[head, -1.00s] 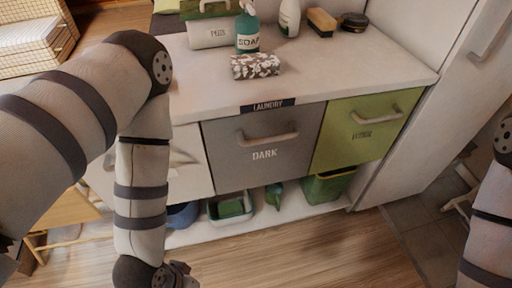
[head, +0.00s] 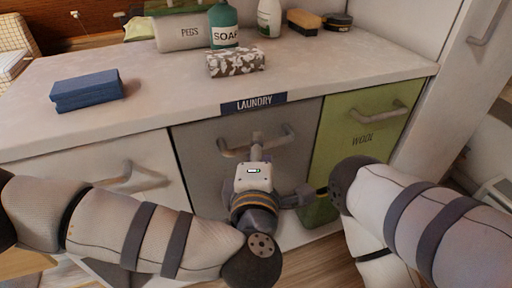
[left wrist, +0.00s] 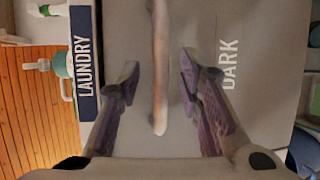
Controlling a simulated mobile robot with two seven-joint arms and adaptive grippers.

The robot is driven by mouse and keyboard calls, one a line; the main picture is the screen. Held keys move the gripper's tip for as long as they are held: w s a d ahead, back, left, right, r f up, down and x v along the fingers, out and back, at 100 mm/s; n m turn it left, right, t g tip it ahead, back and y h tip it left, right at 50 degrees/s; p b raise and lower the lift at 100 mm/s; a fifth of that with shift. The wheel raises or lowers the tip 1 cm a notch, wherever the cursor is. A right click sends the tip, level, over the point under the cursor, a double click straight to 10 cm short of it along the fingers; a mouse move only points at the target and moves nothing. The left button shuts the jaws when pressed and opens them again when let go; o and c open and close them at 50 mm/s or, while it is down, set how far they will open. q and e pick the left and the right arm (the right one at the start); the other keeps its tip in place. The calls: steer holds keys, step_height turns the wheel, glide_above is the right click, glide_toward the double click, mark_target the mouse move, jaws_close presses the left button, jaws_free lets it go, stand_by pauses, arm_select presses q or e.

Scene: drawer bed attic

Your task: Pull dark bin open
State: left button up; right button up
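The dark bin (head: 203,170) is a grey drawer front under the counter, flush and shut in the head view. Its curved metal handle (head: 283,139) is partly covered by my left gripper (head: 257,147). In the left wrist view the bin's DARK lettering (left wrist: 230,50) is beside the handle (left wrist: 160,60). There my left gripper (left wrist: 158,78) is open, with one finger on each side of the handle and gaps visible. My right arm shows at the right of the head view, but its gripper is not seen.
A white bin (head: 85,165) and a green WOOL bin (head: 350,135) flank the dark bin. A LAUNDRY label (head: 253,103) is on the counter edge (head: 150,110). A blue block (head: 87,90), patterned block (head: 236,62) and soap bottle (head: 224,28) stand on the counter.

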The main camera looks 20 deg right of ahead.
arm_select(q)
steer(key=shift+x, duration=1.35)
jaws_close()
arm_select(e)
steer(key=shift+s+f, duration=0.1)
steer(key=shift+f, duration=0.05)
arm_select(q)
steer(key=shift+s, duration=0.15)
